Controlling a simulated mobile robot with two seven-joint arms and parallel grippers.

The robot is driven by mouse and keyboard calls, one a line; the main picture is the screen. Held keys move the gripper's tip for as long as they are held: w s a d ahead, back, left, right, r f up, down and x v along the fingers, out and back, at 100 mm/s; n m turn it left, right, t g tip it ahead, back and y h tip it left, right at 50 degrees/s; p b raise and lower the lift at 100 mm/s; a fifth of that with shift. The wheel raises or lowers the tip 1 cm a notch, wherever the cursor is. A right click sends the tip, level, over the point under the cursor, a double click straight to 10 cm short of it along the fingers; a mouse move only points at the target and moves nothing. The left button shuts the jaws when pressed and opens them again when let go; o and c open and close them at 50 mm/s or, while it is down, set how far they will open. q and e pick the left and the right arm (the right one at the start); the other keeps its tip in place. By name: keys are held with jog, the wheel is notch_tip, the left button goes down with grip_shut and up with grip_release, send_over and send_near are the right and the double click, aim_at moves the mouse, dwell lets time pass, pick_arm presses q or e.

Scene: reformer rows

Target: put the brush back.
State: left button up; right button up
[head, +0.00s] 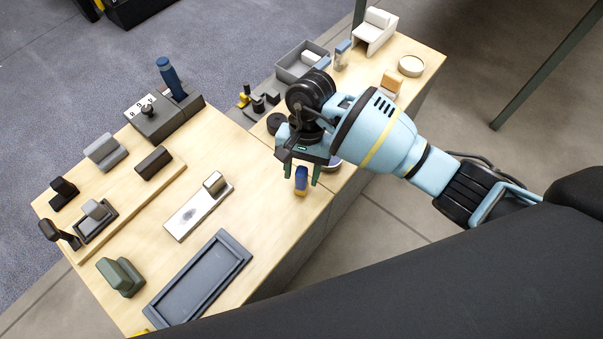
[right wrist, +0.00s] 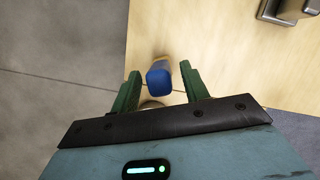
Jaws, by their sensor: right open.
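A small upright piece with a blue top and a tan lower part (head: 301,184), which looks like the brush, stands near the right edge of the wooden table (head: 265,215). My right gripper (head: 302,172) is open above it, its green fingers pointing down on either side of the blue top. In the right wrist view the blue top (right wrist: 158,80) shows between the two fingers (right wrist: 160,72), with a gap on each side. Its lower part is mostly hidden there. My left gripper is not in view.
A grey tray (head: 236,247) lies at the table's front. A metal plate with a block (head: 190,218) lies left of the gripper. Several dark blocks stand farther left. A grey box (head: 290,72), a white holder (head: 378,22) and a round dish (head: 411,66) stand at the back.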

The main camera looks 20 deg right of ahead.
jog(key=p+v, duration=0.1)
jog(key=v, duration=0.9)
jog(key=shift+r, duration=0.2)
jog(key=shift+w, duration=0.1)
